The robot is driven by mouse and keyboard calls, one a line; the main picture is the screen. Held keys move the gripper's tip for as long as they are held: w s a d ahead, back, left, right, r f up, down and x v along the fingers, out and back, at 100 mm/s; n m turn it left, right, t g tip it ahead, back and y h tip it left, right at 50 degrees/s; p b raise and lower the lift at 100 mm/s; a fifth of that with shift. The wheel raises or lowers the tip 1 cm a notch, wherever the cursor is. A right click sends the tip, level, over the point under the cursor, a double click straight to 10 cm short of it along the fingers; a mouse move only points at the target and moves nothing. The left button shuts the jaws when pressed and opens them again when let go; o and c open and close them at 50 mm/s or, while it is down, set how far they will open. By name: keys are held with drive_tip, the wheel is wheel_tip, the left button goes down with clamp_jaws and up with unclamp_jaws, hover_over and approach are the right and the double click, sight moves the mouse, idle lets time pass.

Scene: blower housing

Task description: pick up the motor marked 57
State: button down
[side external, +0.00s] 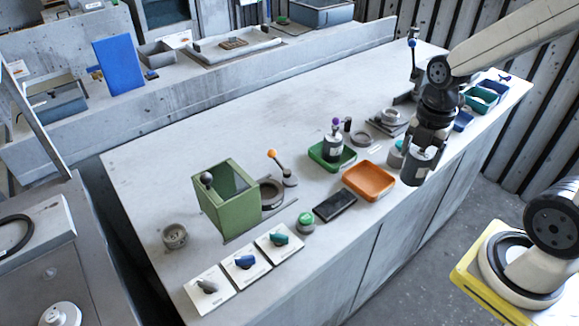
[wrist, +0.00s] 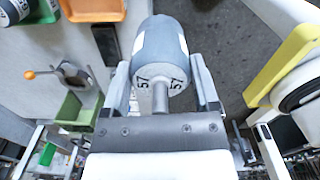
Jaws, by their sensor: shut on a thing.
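The motor marked 57 (wrist: 161,50) is a grey cylinder with a pale label and a metal shaft; the number 57 shows twice on its end face in the wrist view. My gripper (wrist: 162,92) is shut on it, with one finger on each side. In the side external view my gripper (side external: 428,150) points down and holds the motor (side external: 416,166) near the bench's front right edge, beside the orange tray. Whether the motor is clear of the bench top cannot be told for sure.
An orange tray (side external: 369,181) lies left of the motor. A green tray (side external: 325,160) holds another motor (side external: 333,147) with a purple top. A green box (side external: 219,200) stands mid-bench, and blue and green bins (side external: 478,98) sit at the far right.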

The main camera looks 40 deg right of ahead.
drive_tip(key=shift+s+a+r, duration=0.15)
drive_tip(key=shift+s+r, duration=0.2)
drive_tip(key=shift+s, duration=0.4)
drive_tip(key=shift+s+a+r, duration=0.1)
drive_tip(key=shift+s+r, duration=0.25)
drive_tip(key=shift+s, duration=0.35)
